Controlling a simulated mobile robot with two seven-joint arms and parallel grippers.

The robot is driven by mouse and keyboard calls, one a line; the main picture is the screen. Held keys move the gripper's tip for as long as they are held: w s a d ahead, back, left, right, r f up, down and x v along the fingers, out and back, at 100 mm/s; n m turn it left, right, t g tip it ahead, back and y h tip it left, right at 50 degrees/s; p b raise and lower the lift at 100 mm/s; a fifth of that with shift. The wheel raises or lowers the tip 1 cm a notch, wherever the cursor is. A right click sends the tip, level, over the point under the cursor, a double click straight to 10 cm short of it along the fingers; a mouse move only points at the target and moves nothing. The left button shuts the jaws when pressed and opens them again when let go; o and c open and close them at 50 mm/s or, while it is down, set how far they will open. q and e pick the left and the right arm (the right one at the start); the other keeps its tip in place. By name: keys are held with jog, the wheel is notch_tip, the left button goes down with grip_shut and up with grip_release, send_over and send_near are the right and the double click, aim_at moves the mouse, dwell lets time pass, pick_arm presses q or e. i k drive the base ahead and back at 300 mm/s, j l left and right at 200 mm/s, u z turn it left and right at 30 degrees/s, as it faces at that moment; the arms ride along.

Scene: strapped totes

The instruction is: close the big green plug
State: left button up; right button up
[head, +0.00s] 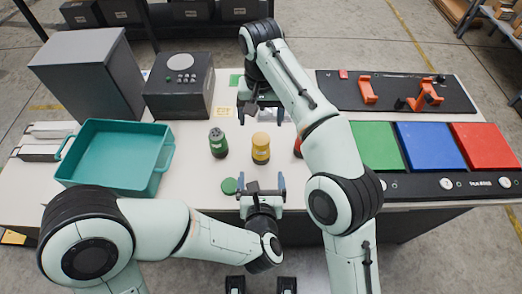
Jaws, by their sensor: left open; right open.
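A green cylinder with a dark, studded top (218,142) stands upright on the white table and looks like the green plug. A flat green disc (229,186) lies nearer the table's front edge; I cannot tell whether it belongs to the plug. My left gripper (261,183) is open and empty, just right of the disc and in front of the yellow cylinder. My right gripper (261,113) is open, behind the yellow cylinder and to the right of and beyond the green one. Neither gripper touches the green cylinder.
A yellow cylinder (261,148) stands between the grippers. A red object (297,148) is partly hidden by my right arm. A teal tote (116,155) and dark boxes (180,86) stand left. Green, blue (430,146) and red panels lie right, below a black board with orange brackets (368,90).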

aim_at(219, 145)
jog(key=k, duration=1)
